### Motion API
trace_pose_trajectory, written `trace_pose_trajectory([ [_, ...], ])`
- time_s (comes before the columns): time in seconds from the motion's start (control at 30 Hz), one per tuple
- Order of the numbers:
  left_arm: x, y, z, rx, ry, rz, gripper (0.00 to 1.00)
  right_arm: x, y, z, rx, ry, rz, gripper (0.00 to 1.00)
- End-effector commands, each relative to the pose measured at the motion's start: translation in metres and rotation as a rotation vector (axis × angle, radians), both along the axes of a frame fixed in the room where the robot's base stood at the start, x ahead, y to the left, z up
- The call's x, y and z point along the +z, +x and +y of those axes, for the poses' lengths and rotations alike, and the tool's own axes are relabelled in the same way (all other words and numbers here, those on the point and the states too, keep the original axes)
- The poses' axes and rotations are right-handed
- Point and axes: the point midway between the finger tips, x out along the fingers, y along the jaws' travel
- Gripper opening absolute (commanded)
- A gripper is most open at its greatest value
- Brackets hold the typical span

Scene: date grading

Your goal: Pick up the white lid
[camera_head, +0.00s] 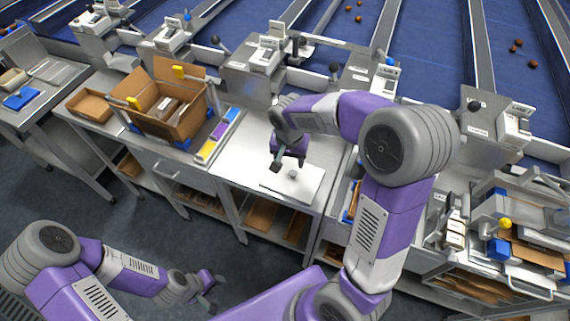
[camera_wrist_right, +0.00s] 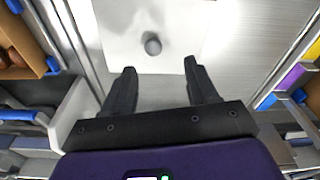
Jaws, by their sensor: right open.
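The white lid (camera_head: 312,181) is a flat, pale sheet with a small round grey knob, lying on the steel counter in the middle of the head view. In the right wrist view the lid (camera_wrist_right: 110,40) is at the top, with its knob (camera_wrist_right: 152,45) just beyond and between the fingertips. My right gripper (camera_head: 288,163) is open and empty above the lid, pointing down near the knob. In the wrist view its two fingers (camera_wrist_right: 160,68) are spread wide, apart from the knob. My left gripper (camera_head: 214,292) is low at the front, away from the counter, with its fingers apart and empty.
An open cardboard box (camera_head: 172,103) stands on the counter at left, beside a strip of yellow, purple and blue blocks (camera_head: 217,136). A shallow brown tray (camera_head: 90,104) is further left. Weighing machines line the back. Bare counter (camera_head: 240,170) lies left of the lid.

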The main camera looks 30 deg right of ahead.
Motion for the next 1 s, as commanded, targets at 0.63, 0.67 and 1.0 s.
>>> trace_pose_trajectory([
  [0.63,-0.017,0.0,0.0,0.001,0.0,0.001,0.37,-0.071,0.004,-0.012,0.002,0.0,0.002,0.58],
  [0.67,-0.017,0.0,0.0,0.001,0.0,0.001,0.37,-0.071,0.004,-0.012,0.002,0.0,0.002,0.58],
  [1.0,-0.017,0.0,0.0,0.0,0.0,0.0,0.37,-0.071,0.004,-0.012,0.002,0.0,0.002,0.28],
])
